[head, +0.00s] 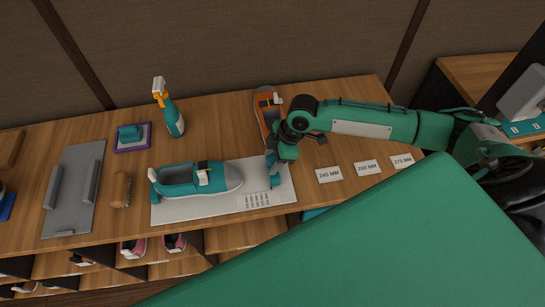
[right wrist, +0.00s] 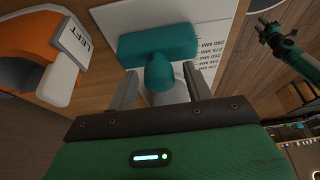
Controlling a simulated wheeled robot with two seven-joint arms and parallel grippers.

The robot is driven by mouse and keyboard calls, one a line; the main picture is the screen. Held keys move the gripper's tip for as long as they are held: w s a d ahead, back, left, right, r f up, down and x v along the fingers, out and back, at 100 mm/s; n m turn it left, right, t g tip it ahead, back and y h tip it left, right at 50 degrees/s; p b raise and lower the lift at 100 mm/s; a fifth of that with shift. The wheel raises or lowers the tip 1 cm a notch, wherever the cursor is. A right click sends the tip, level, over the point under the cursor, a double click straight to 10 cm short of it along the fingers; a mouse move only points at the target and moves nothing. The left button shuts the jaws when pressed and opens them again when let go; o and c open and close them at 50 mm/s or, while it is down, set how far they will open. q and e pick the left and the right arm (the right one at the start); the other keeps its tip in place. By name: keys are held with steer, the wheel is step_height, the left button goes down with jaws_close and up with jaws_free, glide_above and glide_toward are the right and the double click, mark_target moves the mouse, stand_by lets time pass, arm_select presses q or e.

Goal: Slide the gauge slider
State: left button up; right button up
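The gauge is a pale board (head: 170,215) on the table, with a printed mm scale (head: 256,199) near its right end. A teal shoe (head: 180,182) with a grey toe lies on it. The teal gauge slider (head: 275,182) stands right of the toe; the right wrist view shows its crossbar and knob (right wrist: 158,50). My right gripper (right wrist: 160,88) is open, its fingers apart on either side of the knob, with gaps visible. In the head view my right gripper (head: 275,160) is over the slider. A dark gripper-like end, probably my left, shows in the right wrist view (right wrist: 272,32).
An orange shoe (head: 266,108) with a tag reading LEFT (right wrist: 72,42) lies just behind my right gripper. Size cards (head: 329,175) lie to the right. A spray bottle (head: 173,118), a brush (head: 121,188) and a grey tray (head: 75,190) are to the left.

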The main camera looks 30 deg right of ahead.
steer(key=b+v, duration=0.2)
steer(key=v, duration=1.2)
steer(key=shift+f, duration=0.15)
